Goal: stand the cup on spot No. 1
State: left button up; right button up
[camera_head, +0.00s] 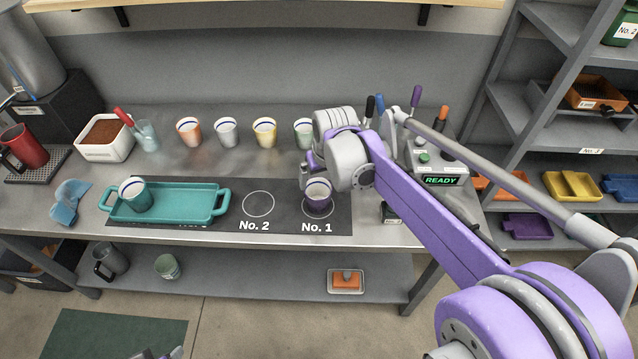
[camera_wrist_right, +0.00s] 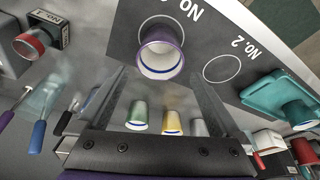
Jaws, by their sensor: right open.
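A purple cup (camera_head: 319,198) with a white inside and a blue band stands upright on spot No. 1 of the dark mat (camera_head: 285,222). The wrist view shows the cup (camera_wrist_right: 161,55) with part of the white ring of No. 1 around its base. My right gripper (camera_head: 305,176) is just behind and left of the cup in the head view. In the wrist view its fingers (camera_wrist_right: 157,73) are apart, with the cup just past the fingertips and clear of both. A small part of my left arm shows at the bottom edge of the head view; its jaws cannot be made out.
Spot No. 2 (camera_head: 258,204) is empty. A teal tray (camera_head: 185,205) with a teal cup (camera_head: 134,193) in it covers the mat's left part. Orange, grey, yellow and green cups (camera_head: 304,132) stand in a row behind. A control box (camera_head: 437,170) reading READY stands to the right.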

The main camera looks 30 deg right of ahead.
jog(key=s+a+f, duration=0.1)
jog(key=s+a, duration=0.2)
jog(key=s, duration=0.3)
jog(key=s+a+f+n+t, duration=0.1)
jog(key=s+a+f, duration=0.1)
jog(key=s, duration=0.5)
jog(key=s+a+f, duration=0.2)
jog(key=s+a, duration=0.3)
jog(key=s, duration=0.1)
jog(key=shift+s+f+n+t+y, duration=0.25)
jog(key=shift+s+n+t+y, duration=0.05)
jog(key=shift+s+n+t, duration=0.1)
